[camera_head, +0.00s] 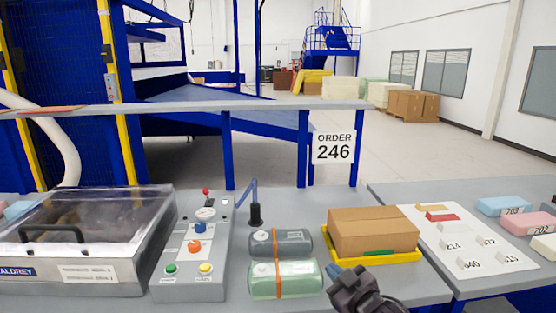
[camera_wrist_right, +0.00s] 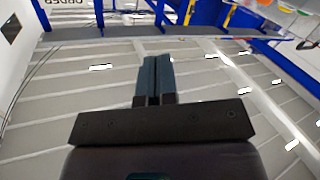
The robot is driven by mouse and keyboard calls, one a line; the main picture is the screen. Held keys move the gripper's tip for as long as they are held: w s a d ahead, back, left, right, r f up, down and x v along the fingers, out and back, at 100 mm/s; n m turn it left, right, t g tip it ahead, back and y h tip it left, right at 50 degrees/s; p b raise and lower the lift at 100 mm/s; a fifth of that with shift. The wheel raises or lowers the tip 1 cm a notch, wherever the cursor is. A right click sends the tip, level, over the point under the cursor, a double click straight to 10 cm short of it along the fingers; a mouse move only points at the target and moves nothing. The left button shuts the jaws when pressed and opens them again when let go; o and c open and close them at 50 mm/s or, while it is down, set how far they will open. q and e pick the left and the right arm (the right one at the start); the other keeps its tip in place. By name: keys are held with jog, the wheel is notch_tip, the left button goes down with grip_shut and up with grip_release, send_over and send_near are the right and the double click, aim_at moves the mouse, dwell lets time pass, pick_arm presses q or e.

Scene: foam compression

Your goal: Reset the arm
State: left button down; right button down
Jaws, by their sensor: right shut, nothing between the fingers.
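My right gripper (camera_head: 336,270) shows at the lower middle of the head view, in front of the bench, just right of the green foam block. In the right wrist view my right gripper (camera_wrist_right: 156,62) has its two fingers pressed together, with nothing between them. That view looks up towards the ceiling. My left gripper is in neither view.
A control box (camera_head: 188,283) with coloured buttons and a lidded machine (camera_head: 70,272) stand at left. Strapped grey (camera_head: 293,243) and green (camera_head: 299,288) blocks lie mid-bench. A cardboard box (camera_head: 372,232) sits in a yellow tray (camera_head: 408,257). A white numbered board (camera_head: 490,232) is at right.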

jog(key=s+d+f+m+g+h, duration=0.1)
jog(key=s+d+f+m+h, duration=0.1)
jog(key=s+d+f, duration=0.3)
jog(key=s+d+f+m+g+h, duration=0.1)
jog(key=s+d+f+m+h, duration=0.2)
jog(key=s+f, duration=0.6)
jog(key=s+d+f+m+g+h, duration=0.2)
jog(key=s+d+f, duration=0.4)
jog(key=s, duration=0.8)
notch_tip(320, 180, down, 2)
jog(key=shift+s+d+f+m, duration=0.1)
jog(key=shift+s+d+m, duration=0.2)
jog(key=shift+m, duration=0.2)
